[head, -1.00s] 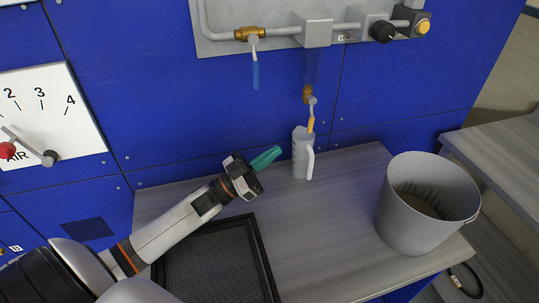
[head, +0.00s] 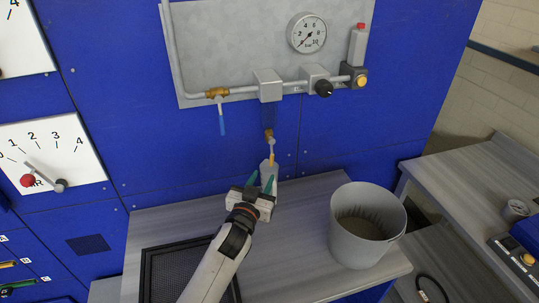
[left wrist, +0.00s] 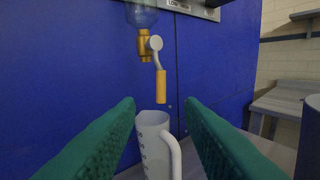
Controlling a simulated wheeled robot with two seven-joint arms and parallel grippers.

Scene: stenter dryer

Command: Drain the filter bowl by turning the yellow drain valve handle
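The yellow drain valve handle (left wrist: 161,86) hangs down from a brass valve (left wrist: 144,46) under the clear filter bowl (left wrist: 142,14) in the left wrist view. In the head view the handle (head: 271,158) shows small below the bowl (head: 268,117). A white jug (left wrist: 155,141) stands beneath the handle on the bench, its handle to the right. My left gripper (head: 260,184) is in front of the jug in the head view. Its green fingers (left wrist: 161,135) are spread with a clear gap, with the yellow handle ahead of them, apart. My right gripper is in neither view.
A grey bucket (head: 345,246) stands right on the bench (head: 295,245). A black mesh tray (head: 147,262) lies front left. A blue panel backs the bench.

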